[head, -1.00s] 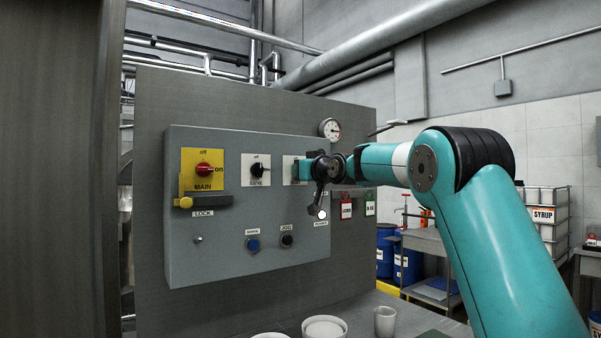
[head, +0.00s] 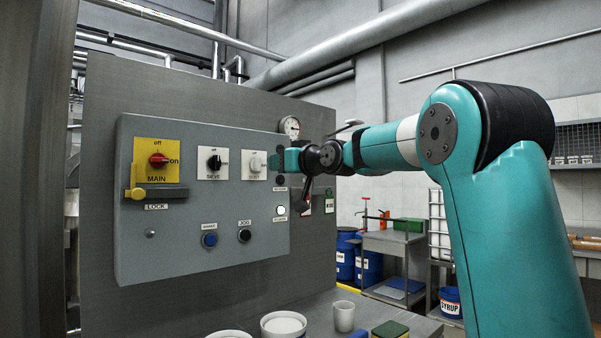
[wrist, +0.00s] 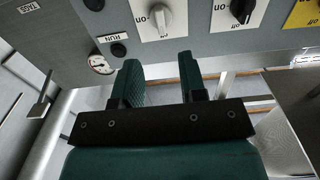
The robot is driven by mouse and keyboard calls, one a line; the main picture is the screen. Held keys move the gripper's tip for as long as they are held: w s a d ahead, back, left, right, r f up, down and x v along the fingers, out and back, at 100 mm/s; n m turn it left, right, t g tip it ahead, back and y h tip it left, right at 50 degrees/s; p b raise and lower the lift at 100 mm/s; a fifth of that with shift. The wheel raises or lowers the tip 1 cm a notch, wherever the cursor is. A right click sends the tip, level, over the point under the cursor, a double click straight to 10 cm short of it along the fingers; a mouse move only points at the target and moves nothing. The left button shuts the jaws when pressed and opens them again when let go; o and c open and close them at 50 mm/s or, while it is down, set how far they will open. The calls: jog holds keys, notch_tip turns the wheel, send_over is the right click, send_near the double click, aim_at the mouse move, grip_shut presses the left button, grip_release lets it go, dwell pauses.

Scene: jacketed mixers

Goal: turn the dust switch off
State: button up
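The dust switch (head: 255,163) is a pale knob on a white plate at the upper right of the grey control panel. It also shows upside down at the top of the wrist view (wrist: 161,17), with "on" printed beside it. I cannot tell its setting for sure. My gripper (head: 279,161) is just right of the switch plate in the head view. In the wrist view my gripper (wrist: 160,75) has its two teal fingers apart with nothing between them. The knob lies beyond the fingertips, apart from them.
The black-knobbed sieve switch (head: 214,162) is left of the dust switch. Farther left are the red main switch (head: 158,160) and its yellow lock lever (head: 137,193). A gauge (head: 290,127) is above my gripper. White bowls (head: 283,325) and a cup (head: 343,316) stand below.

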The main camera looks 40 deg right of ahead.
jog(key=s+b, duration=0.1)
jog(key=s, duration=0.6)
jog(key=shift+d, duration=0.15)
jog(key=shift+w, duration=0.1)
jog(key=s+a+f+n+g+y+p, duration=0.1)
jog(key=s+a+f+g+y+p, duration=0.2)
jog(key=a+f, duration=0.6)
jog(key=s+a+f+n+g+y+p, duration=0.2)
jog(key=s+a+f+g, duration=0.3)
jog(key=a, duration=0.8)
jog(key=s+a+f+n+g+p, duration=0.1)
jog(key=s+a+f+g, duration=0.1)
jog(key=s, duration=0.5)
jog(key=s+a+f+n+g+h+p, duration=0.1)
jog(key=s+a+f+g, duration=0.2)
jog(key=s+f, duration=0.3)
jog(key=s+a+f+n+g+p, duration=0.1)
jog(key=s+a+f+g, duration=0.2)
jog(key=s, duration=0.5)
jog(key=shift+s+f+g, duration=0.15)
jog(key=shift+f+g, duration=0.45)
jog(key=shift+g, duration=0.4)
